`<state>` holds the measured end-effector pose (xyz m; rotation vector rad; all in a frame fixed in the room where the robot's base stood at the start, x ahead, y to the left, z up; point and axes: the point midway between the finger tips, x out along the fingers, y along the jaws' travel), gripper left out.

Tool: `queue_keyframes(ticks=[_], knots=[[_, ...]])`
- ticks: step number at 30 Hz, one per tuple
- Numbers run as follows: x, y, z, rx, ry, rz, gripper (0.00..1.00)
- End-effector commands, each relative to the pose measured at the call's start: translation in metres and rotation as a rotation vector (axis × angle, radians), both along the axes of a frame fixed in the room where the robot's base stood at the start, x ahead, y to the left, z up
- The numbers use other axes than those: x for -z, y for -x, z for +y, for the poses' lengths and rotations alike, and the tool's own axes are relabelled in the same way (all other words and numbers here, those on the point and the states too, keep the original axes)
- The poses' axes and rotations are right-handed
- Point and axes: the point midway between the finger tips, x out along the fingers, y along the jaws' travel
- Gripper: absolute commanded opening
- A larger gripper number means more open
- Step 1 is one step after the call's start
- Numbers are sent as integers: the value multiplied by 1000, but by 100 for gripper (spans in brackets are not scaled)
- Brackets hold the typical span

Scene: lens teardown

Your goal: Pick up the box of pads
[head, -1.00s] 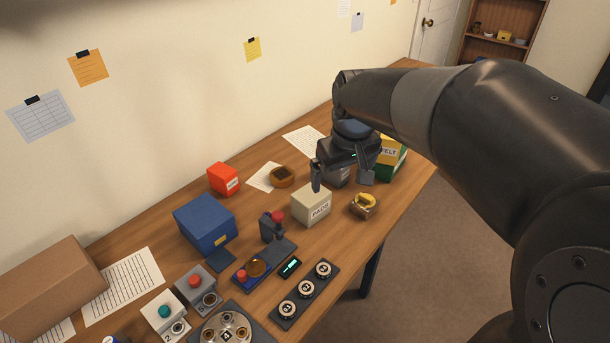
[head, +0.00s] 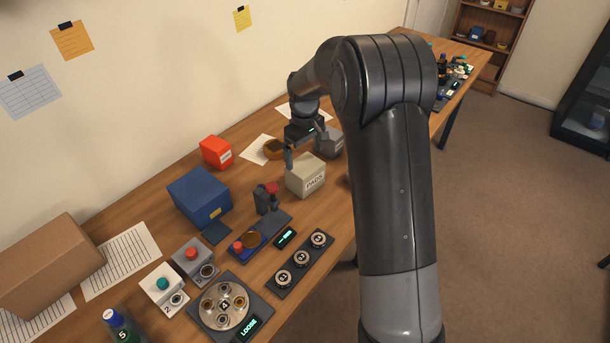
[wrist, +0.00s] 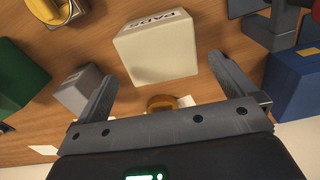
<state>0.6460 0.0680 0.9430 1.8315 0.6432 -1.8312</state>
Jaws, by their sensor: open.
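The box of pads (head: 305,176) is a cream, roughly cube-shaped box with a "PADS" label on its side. It stands on the wooden table near the middle of the head view. In the wrist view the box (wrist: 157,52) is at the upper middle, just past the fingertips. My gripper (head: 305,150) is open and empty, above and a little behind the box. In the wrist view its two fingers (wrist: 164,74) are spread apart, with the near part of the box between their tips in the picture. I cannot tell the height of the fingertips over the box.
A grey box (head: 329,141) stands close behind the box of pads. A red box (head: 216,152), a round brown dish (head: 273,150) and a blue box (head: 200,196) are to the left. A dark clamp-like stand (head: 265,198) is at the front left. A green box (wrist: 18,78) shows in the wrist view.

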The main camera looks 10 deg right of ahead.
Motion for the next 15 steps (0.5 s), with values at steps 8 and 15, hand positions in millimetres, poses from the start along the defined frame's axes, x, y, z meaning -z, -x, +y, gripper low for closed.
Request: queue_keyframes(ticks=[8, 15], knots=[[39, 1, 0, 1, 0, 1, 100], [56, 0, 0, 1, 0, 4, 100]])
